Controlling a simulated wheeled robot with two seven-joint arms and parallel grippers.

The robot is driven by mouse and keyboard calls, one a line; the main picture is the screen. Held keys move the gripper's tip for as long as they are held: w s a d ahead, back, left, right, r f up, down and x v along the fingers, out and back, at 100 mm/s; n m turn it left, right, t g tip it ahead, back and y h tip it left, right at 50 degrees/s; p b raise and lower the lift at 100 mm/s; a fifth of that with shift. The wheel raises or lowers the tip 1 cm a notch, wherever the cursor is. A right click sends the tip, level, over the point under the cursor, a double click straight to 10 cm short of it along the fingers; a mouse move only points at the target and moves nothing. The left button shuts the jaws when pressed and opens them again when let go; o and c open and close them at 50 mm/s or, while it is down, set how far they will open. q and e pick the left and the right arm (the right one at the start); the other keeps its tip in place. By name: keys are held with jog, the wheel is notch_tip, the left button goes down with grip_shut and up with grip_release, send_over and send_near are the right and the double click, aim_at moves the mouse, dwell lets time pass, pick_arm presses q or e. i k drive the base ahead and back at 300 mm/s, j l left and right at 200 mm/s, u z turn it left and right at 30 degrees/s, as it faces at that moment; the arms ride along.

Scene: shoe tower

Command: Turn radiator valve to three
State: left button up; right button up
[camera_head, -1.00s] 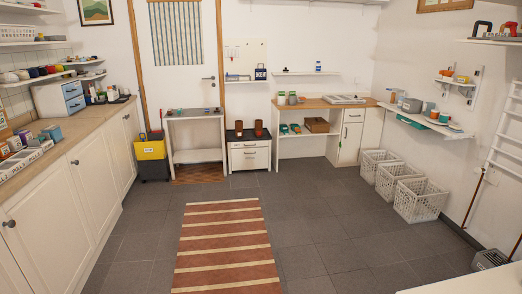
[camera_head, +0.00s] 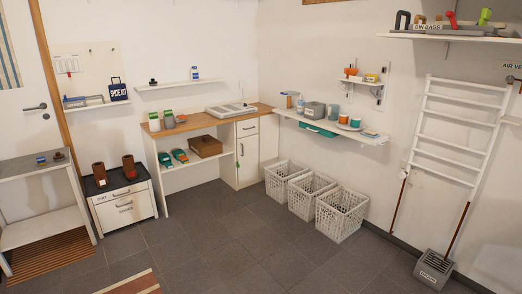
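A white ladder-style radiator (camera_head: 455,130) is fixed to the right wall, with several horizontal bars. I cannot make out a valve or any numbers on it at this size. A small dark part near its lower left corner is too small to identify. Neither of my grippers is in view.
A grey bin or dustpan (camera_head: 433,269) with a brown handle stands on the floor below the radiator. White baskets (camera_head: 342,212) line the right wall under a shelf (camera_head: 330,128). The grey tiled floor (camera_head: 230,240) in the middle is clear.

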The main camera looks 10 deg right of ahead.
aim_at(402, 175)
jog(key=i+l+z, duration=0.2)
jog(key=i+z, duration=0.95)
jog(key=i+j+z, duration=0.2)
jog(key=i+z, duration=0.2)
jog(key=i+j, duration=0.25)
jog(key=i, duration=0.15)
jog(key=i+j+z, duration=0.15)
jog(key=i, duration=0.25)
